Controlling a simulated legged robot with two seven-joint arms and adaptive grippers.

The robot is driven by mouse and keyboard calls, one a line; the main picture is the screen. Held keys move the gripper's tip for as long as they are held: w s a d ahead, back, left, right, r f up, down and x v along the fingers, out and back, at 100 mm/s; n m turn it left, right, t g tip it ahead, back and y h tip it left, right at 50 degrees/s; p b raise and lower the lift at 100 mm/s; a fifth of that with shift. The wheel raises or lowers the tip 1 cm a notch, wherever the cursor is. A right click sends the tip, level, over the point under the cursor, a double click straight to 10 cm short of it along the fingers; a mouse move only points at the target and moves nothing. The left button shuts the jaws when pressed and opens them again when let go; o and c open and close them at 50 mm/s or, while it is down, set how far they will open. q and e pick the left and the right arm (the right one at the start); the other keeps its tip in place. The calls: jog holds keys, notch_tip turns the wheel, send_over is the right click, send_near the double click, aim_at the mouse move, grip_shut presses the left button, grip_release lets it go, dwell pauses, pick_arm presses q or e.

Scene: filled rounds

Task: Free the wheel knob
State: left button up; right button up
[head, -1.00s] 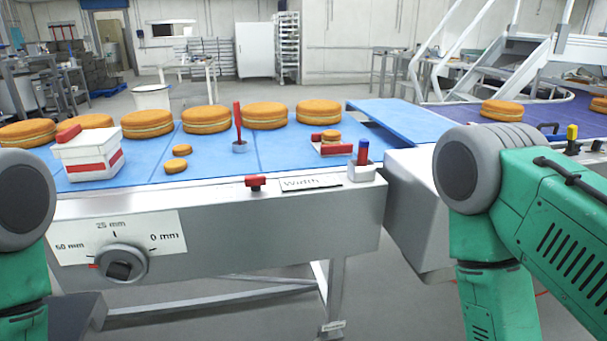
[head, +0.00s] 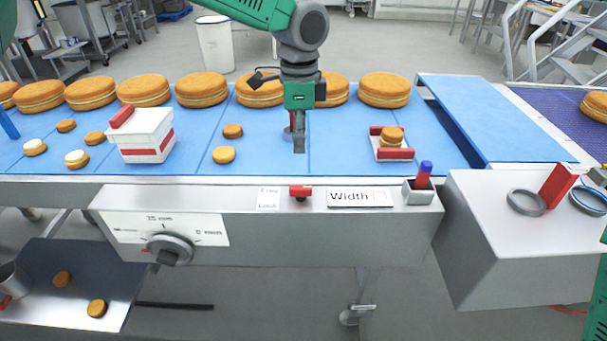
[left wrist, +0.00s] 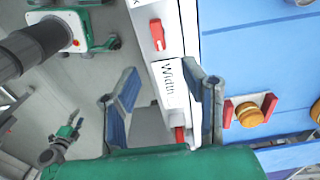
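The wheel knob (head: 170,249) is a grey round dial on a white millimetre scale plate (head: 120,228) at the machine's front left. A small red lever (head: 300,191) sits on the front ledge, right of a small label (head: 268,198) that seems to read "Lock". The lever also shows in the left wrist view (left wrist: 157,34). My left gripper (head: 299,146) points down over the blue belt, behind the lever and apart from it. In the left wrist view its two fingers (left wrist: 163,76) are spread with nothing held between them. My right gripper is not in view.
A "Width" label (head: 350,198) and a block with a red-and-blue peg (head: 423,178) are right of the lever. A white-and-red box (head: 143,140), small rounds and a red holder (head: 393,150) stand on the belt (head: 345,145). Large filled rounds line the back.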

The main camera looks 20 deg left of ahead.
aim_at(301, 187)
pick_arm(q)
notch_tip(301, 187, down, 14)
jog(key=shift+d+r, duration=0.1)
jog(key=shift+r, duration=0.15)
jog(key=shift+s, duration=0.1)
grip_shut()
